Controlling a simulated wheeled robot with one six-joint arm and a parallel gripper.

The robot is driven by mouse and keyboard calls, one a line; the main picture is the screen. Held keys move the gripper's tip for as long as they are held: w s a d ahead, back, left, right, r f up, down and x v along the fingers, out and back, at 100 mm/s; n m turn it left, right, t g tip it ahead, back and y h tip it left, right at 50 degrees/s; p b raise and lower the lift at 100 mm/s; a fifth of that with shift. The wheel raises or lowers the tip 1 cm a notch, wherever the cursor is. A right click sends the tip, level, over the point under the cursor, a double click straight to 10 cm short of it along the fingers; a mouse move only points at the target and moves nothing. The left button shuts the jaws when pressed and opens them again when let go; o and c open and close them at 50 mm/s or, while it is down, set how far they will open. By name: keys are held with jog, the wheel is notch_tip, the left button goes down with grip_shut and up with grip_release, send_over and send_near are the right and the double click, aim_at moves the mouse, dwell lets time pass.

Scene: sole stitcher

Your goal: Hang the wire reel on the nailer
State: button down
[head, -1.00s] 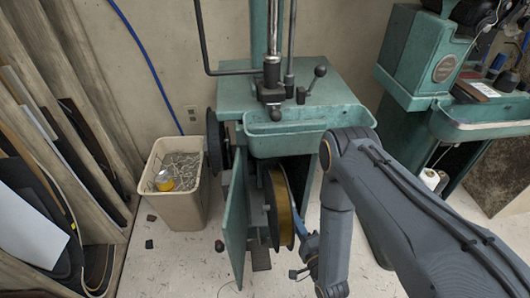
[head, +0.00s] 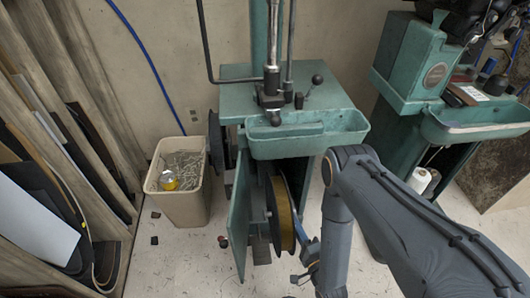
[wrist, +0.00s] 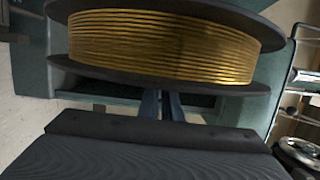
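The wire reel (head: 285,212), gold-brown wire between dark flanges, stands upright in front of the lower opening of the green nailer (head: 308,138). In the wrist view the reel (wrist: 160,45) fills the top, its near flange crossing over my fingertips. My gripper (head: 308,254) comes from the lower right to the reel's right side. In the wrist view its two blue fingers (wrist: 161,104) are close together and seem shut on the reel; their tips are hidden behind the flange. Whether the reel touches the nailer cannot be told.
A green door (head: 239,217) of the nailer stands open left of the reel. A bin of nails (head: 178,206) is farther left. Boards (head: 50,130) lean on the left wall. Another green machine (head: 415,65) stands at the right. Small dark scraps lie on the floor.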

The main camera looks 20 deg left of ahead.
jog(key=s+d+p, duration=0.1)
jog(key=p, duration=0.1)
jog(key=s+d+p, duration=0.1)
jog(key=s+p, duration=0.2)
jog(key=p, duration=0.1)
jog(key=shift+s+d, duration=0.3)
jog(key=shift+d, duration=0.1)
dwell(0.4)
jog(key=shift+d, duration=0.15)
dwell(0.5)
